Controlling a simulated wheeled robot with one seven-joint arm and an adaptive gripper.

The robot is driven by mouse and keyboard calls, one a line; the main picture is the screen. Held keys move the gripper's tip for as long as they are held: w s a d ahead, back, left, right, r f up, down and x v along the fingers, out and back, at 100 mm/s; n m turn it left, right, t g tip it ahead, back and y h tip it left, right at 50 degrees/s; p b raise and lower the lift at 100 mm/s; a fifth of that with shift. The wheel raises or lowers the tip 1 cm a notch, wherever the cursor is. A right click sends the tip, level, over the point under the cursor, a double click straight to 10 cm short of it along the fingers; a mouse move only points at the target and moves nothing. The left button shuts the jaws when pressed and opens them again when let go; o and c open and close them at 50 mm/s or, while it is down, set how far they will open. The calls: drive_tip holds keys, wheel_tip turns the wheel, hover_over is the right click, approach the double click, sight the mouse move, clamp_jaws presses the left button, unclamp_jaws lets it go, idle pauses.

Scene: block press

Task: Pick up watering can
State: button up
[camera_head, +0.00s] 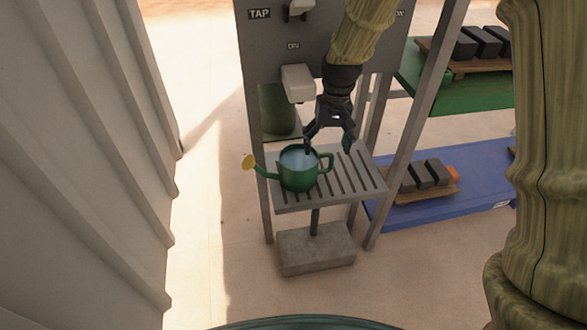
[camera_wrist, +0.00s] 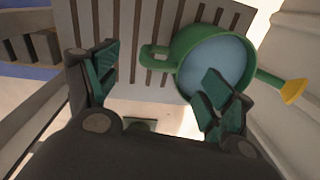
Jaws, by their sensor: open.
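A green watering can (camera_head: 298,180) stands upright on a slatted grey shelf (camera_head: 345,182). Its yellow rose (camera_head: 249,162) points left and its loop handle (camera_head: 327,161) is on the right. Pale blue, which looks like water, shows inside. My gripper (camera_head: 328,147) is open above the can's handle side. One finger is over or at the can's opening, the other to the right of the handle. In the wrist view the handle (camera_wrist: 154,55) shows between the spread fingers, and the right finger hides part of the can's mouth. I cannot tell whether any finger touches the can.
A tap panel (camera_head: 264,45) with a pale spout (camera_head: 297,82) rises behind the shelf. Slanted metal posts (camera_head: 413,135) stand on the right. Beyond them are dark blocks on a green bench (camera_head: 450,100) and a blue platform (camera_head: 487,185). A ribbed wall (camera_head: 110,150) is at left.

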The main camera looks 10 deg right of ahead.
drive_tip(key=f, duration=0.2)
drive_tip(key=f+b, duration=0.1)
drive_tip(key=f, duration=0.2)
drive_tip(key=f+b, duration=0.1)
drive_tip(key=f, duration=0.2)
drive_tip(key=shift+a+f, duration=0.15)
drive_tip(key=shift+a, duration=0.1)
clamp_jaws()
